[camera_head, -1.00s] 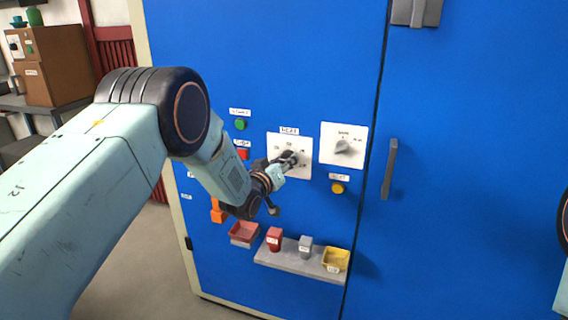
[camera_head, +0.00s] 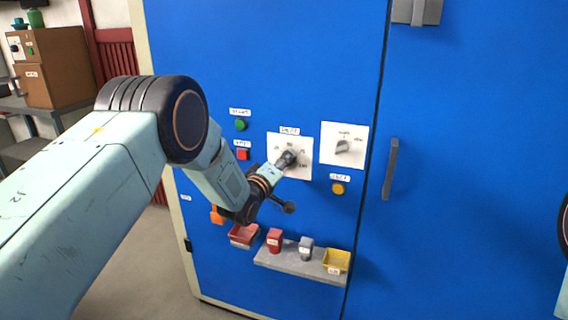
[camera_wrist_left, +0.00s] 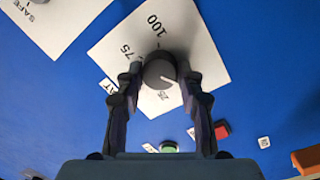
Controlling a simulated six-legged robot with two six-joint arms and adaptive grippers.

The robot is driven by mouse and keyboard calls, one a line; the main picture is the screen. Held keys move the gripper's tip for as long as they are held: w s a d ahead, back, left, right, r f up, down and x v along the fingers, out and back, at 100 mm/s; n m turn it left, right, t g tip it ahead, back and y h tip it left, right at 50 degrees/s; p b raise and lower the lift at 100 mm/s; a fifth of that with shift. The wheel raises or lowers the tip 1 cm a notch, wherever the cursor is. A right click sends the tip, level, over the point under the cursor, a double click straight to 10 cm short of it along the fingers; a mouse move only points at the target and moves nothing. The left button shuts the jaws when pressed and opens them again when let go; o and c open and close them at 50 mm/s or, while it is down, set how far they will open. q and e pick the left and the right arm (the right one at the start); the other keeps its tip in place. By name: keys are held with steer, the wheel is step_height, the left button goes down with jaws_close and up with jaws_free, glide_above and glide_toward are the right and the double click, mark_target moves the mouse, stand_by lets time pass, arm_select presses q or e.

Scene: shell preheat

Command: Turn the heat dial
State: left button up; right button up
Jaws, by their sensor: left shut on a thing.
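The heat dial (camera_wrist_left: 158,71) is a round grey knob on a white plate (camera_head: 274,171) on the blue cabinet front. In the left wrist view its pale line points down and to the right, near the 25 mark; the 75 and 100 marks also show. My left gripper (camera_head: 288,160) is at the dial, and in the left wrist view its two fingers (camera_wrist_left: 160,76) are shut on the knob from both sides. The fingers partly hide the plate. My right gripper is out of view.
A second white plate with a grey selector (camera_head: 343,147) is just right of the heat plate. Green (camera_head: 240,125), red (camera_head: 242,155) and yellow (camera_head: 338,188) buttons surround them. A grey shelf (camera_head: 290,262) below carries small blocks and a yellow tray (camera_head: 336,260). A door handle (camera_head: 390,168) stands out at right.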

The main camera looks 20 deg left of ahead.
arm_select(q)
steer(key=shift+w+a+r, duration=0.1)
steer(key=shift+w+r, duration=0.05)
steer(key=shift+r, duration=0.2)
steer(key=o, duration=1.2)
steer(key=shift+f, duration=0.25)
steer(key=shift+s, duration=0.2)
steer(key=s, duration=0.4)
steer(key=s+a, duration=0.1)
steer(key=s, duration=0.6)
steer(key=shift+s+a, duration=0.35)
steer(key=shift+c, duration=0.2)
